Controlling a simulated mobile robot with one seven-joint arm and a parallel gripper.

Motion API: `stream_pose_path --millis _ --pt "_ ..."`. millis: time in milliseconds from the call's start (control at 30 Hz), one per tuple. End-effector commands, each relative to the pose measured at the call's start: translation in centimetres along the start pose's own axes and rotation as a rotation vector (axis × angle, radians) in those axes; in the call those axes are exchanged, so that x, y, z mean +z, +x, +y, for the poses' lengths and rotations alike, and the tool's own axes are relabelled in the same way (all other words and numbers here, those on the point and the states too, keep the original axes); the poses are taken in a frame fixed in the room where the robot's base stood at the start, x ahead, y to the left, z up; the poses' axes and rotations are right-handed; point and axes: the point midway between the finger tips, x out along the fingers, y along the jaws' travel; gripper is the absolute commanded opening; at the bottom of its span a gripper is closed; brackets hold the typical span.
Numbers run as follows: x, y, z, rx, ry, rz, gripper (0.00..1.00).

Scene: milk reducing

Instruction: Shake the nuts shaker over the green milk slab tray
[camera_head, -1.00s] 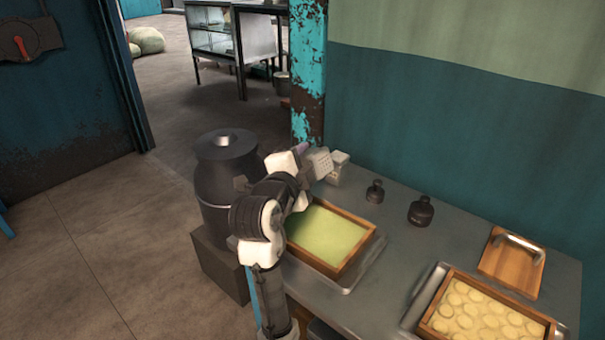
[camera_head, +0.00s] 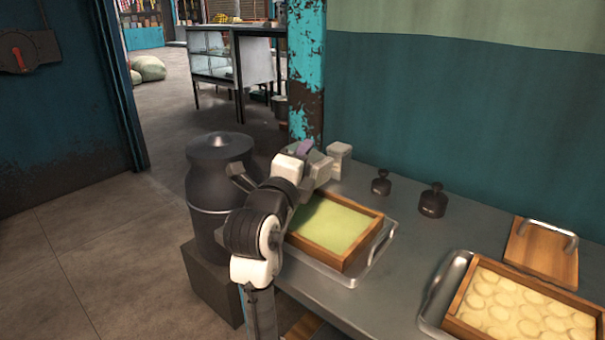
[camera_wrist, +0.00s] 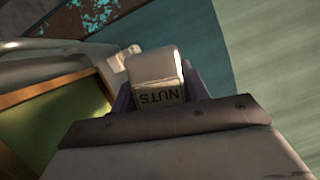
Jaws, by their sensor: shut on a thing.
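My gripper (camera_head: 308,158) is shut on the nuts shaker, a pale block whose "NUTS" label shows upside down in the wrist view (camera_wrist: 158,80). In the head view the held shaker (camera_head: 319,168) is just beyond the far left corner of the green milk slab tray (camera_head: 364,247), above table height. The tray has a wooden frame around a flat green slab (camera_head: 335,222) and sits on a metal pan. Its left side is partly hidden by my arm. The slab also shows at the left of the wrist view (camera_wrist: 50,125).
Another pale container (camera_head: 341,154) stands close behind the held shaker. Two dark weights (camera_head: 432,201) stand right of it. A tray of round yellowish pieces (camera_head: 520,305) and a wooden lid (camera_head: 543,250) are at the right. A dark milk can (camera_head: 215,185) stands left.

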Motion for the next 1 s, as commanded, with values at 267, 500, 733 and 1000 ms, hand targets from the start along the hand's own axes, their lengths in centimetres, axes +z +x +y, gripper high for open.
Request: stream_pose_path --millis 267,500,733,1000 --pt "-0.3 -0.1 2.0 -0.053 0.145 -0.001 0.19" --pt "-0.5 -0.2 2.5 -0.087 0.235 0.0 0.19" --pt "-0.5 -0.2 2.5 -0.097 0.266 0.0 0.19" --pt "-0.5 -0.2 2.4 -0.098 0.267 0.0 0.19"
